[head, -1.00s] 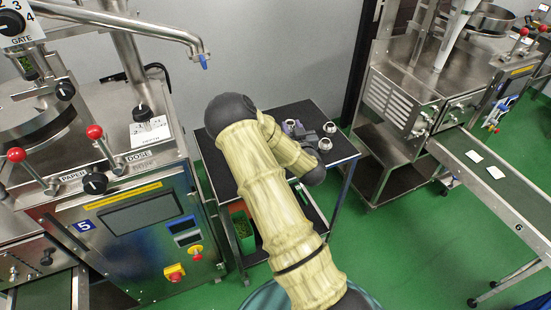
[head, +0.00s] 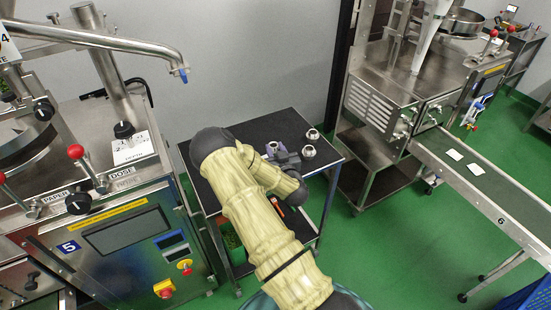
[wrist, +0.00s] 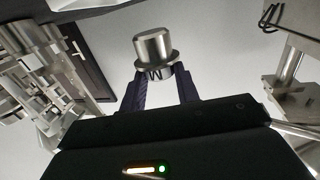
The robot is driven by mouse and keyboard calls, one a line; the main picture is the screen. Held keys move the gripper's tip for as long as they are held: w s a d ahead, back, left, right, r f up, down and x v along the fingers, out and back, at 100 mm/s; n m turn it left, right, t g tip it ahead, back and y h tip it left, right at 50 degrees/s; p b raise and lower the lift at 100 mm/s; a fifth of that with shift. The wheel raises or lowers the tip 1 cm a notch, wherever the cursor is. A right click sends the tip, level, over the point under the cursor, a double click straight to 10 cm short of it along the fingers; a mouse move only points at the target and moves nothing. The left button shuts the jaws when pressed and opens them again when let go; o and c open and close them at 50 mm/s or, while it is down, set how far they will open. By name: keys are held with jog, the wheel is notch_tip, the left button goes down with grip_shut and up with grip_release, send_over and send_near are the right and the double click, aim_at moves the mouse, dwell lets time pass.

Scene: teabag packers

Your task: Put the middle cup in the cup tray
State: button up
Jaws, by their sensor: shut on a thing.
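My gripper (head: 275,152) is shut on a small metal cup (wrist: 153,50). In the head view the held cup (head: 272,147) appears over the black table, left of two other metal cups. The far cup (head: 312,134) and the near cup (head: 308,151) sit on the tabletop's right side. I cannot make out a cup tray; my arm covers part of the table.
The black table (head: 265,125) stands between a teabag machine (head: 125,235) on the left and another machine (head: 385,95) with a conveyor (head: 485,185) on the right. A spout pipe (head: 130,42) reaches over from the left. Green floor (head: 400,255) is clear at front right.

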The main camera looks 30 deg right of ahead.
jog(key=shift+f, duration=2.05)
jog(key=shift+f, duration=0.1)
jog(key=shift+f, duration=0.1)
jog(key=o, duration=1)
